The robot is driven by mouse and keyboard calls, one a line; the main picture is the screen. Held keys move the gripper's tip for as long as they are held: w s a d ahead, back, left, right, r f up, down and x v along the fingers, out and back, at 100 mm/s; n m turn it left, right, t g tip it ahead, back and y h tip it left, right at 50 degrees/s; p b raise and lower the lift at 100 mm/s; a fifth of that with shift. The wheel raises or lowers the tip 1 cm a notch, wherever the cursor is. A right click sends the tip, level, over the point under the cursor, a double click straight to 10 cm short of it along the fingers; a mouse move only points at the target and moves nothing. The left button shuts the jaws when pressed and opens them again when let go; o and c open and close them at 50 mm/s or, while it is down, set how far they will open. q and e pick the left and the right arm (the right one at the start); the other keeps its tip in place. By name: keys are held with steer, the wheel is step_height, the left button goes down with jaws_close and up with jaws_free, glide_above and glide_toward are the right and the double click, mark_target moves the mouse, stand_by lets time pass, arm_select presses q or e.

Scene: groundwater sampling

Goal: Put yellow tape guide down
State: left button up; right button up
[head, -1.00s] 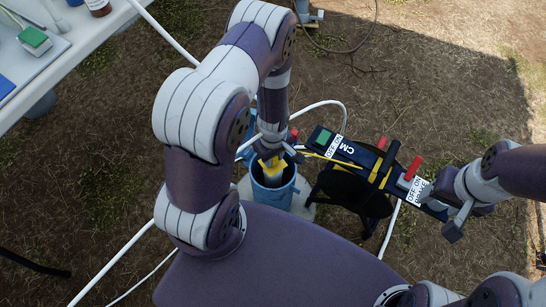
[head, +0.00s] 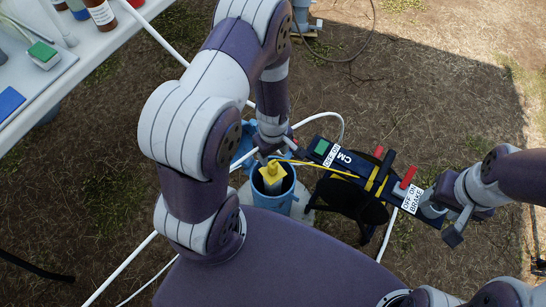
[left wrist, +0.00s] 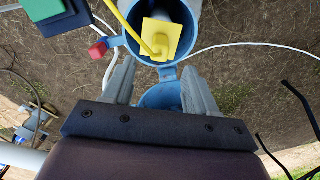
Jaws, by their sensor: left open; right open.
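The yellow tape guide (head: 271,174) sits in the open mouth of the blue well pipe (head: 289,192), with the yellow tape running from it to the reel. In the left wrist view the guide (left wrist: 160,38) is a yellow square piece with the tape curving over it, beyond my fingertips. My left gripper (head: 271,150) is open and empty just behind the guide, apart from it; its two fingers (left wrist: 160,85) stand wide apart in the left wrist view. My right gripper (head: 447,219) is open by the right end of the reel panel, near the BRAKE label.
The dark blue reel panel (head: 326,150) with red levers and a green button stands right of the pipe, over a black reel (head: 345,205). White hoses cross the dry ground. A white table (head: 95,65) with bottles is at the upper left.

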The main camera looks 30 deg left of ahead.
arm_select(q)
steer(key=s+d+r+m, duration=0.1)
steer(key=s+r+m, duration=0.1)
steer(key=r+m, duration=0.4)
steer(key=s+d+r+m+t, duration=0.1)
steer(key=r+m, duration=0.5)
steer(key=r, duration=0.9)
steer(key=shift+s+d+m+p, duration=0.2)
steer(key=shift+s+m+p, duration=0.2)
steer(key=shift+s, duration=0.25)
arm_select(e)
steer(key=shift+r, duration=0.75)
arm_select(q)
steer(key=shift+r, duration=0.1)
step_height(320, 180, up, 23)
steer(key=p, duration=2.3)
steer(key=shift+r, duration=0.15)
arm_select(e)
step_height(320, 180, up, 24)
steer(key=shift+f, duration=0.25)
